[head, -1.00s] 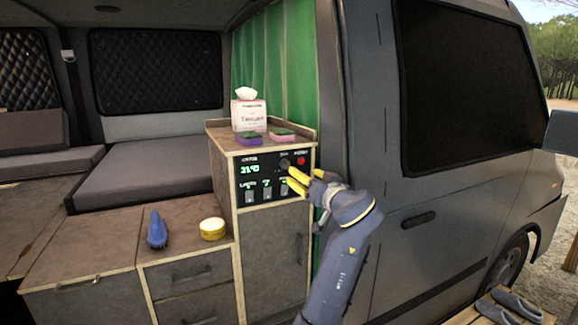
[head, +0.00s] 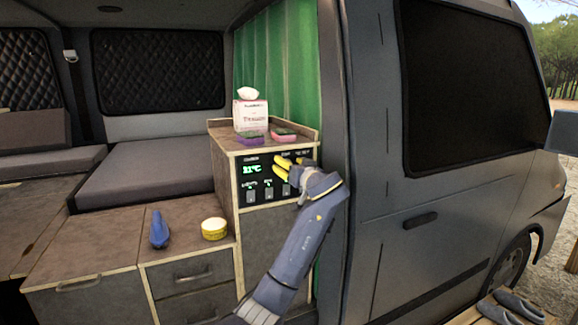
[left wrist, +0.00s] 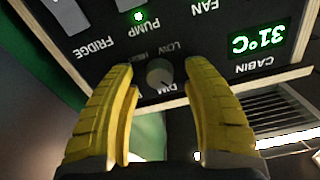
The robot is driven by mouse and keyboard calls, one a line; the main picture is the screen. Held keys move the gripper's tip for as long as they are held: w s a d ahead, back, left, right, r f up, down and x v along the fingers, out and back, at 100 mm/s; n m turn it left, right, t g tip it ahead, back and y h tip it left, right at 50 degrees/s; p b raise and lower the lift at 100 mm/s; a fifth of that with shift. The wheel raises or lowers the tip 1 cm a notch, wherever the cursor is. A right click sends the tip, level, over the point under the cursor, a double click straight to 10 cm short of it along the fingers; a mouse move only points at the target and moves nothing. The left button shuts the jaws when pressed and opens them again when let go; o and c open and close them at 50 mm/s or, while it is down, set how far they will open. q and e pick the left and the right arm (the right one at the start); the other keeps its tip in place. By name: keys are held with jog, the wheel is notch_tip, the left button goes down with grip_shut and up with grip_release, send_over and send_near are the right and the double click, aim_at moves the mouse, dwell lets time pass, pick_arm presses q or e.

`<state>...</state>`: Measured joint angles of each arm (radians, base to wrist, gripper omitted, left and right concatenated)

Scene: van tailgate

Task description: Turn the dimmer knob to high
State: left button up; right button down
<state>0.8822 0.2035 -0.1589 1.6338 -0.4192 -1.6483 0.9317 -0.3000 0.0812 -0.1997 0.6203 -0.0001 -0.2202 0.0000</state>
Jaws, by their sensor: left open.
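The dimmer knob (left wrist: 159,73) is a small grey round knob on the black control panel (head: 248,163). In the left wrist view it sits upside down between LOW and HIGH lettering, with a partly hidden DIM label. Which way it points is not clear. My left gripper (left wrist: 160,75) is open, with one yellow finger on each side of the knob and a visible gap to each. In the head view my left gripper (head: 282,167) is at the panel's upper right and covers the knob. My right gripper is not in view.
The panel also has a green temperature readout (left wrist: 258,38) and several switches, including PUMP and FAN. On the cabinet top stand a tissue box (head: 250,116) and two sponges (head: 284,134). A blue brush-like object (head: 159,230) and a yellow tin (head: 214,229) lie on the lower counter.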

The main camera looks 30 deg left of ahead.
pick_arm(q)
grip_shut()
dwell(0.5)
